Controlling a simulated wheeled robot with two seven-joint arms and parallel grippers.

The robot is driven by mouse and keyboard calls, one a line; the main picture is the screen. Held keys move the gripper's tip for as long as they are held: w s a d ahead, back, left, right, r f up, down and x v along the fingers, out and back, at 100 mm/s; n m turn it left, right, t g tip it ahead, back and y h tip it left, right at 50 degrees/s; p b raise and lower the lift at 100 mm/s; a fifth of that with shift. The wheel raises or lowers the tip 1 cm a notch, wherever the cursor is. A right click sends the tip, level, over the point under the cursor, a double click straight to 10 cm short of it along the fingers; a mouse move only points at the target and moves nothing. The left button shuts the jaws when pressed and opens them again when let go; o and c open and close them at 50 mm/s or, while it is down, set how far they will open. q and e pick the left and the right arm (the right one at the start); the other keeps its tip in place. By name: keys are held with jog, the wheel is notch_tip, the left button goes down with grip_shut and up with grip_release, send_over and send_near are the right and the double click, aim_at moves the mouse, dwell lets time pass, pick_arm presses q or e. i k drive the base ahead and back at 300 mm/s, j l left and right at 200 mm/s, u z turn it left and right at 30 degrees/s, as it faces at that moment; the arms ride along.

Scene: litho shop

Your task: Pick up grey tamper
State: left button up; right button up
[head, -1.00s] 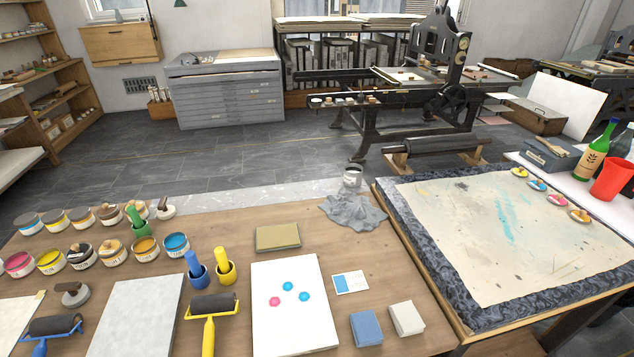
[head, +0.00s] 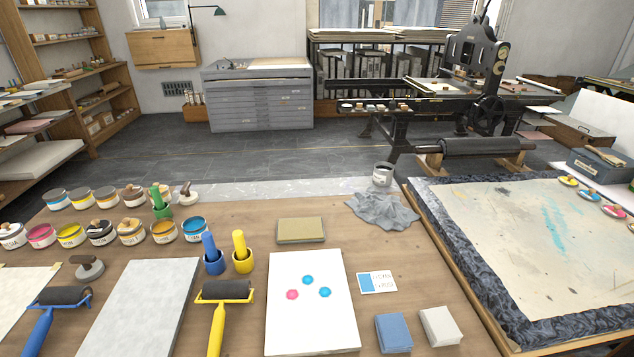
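A paler grey-white piece with a dark upright handle (head: 187,196) stands farther back, beside a green tamper (head: 160,203). A blue tamper (head: 212,255) and a yellow tamper (head: 242,254) stand near the table's middle. Neither of my grippers is in view.
Several ink tins (head: 70,236) stand in rows at the back left. A grey slab (head: 140,310), a yellow-handled roller (head: 222,295) and a white sheet with dots (head: 310,325) lie in front.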

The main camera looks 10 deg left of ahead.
aim_at(91, 267)
jog(key=u, duration=1.85)
jog(key=z, duration=1.05)
jog(key=j+z, duration=0.2)
jog(key=j, duration=0.25)
jog(key=j+z, duration=0.2)
jog(key=j, duration=0.3)
jog(key=j+z, duration=0.2)
jog(key=j, duration=0.25)
jog(key=k+j+z, duration=0.2)
jog(key=j, duration=0.3)
jog(key=j+z, duration=0.2)
jog(key=j, duration=0.25)
jog(key=k+j+z, duration=0.2)
jog(key=j, duration=0.25)
jog(key=i, duration=0.05)
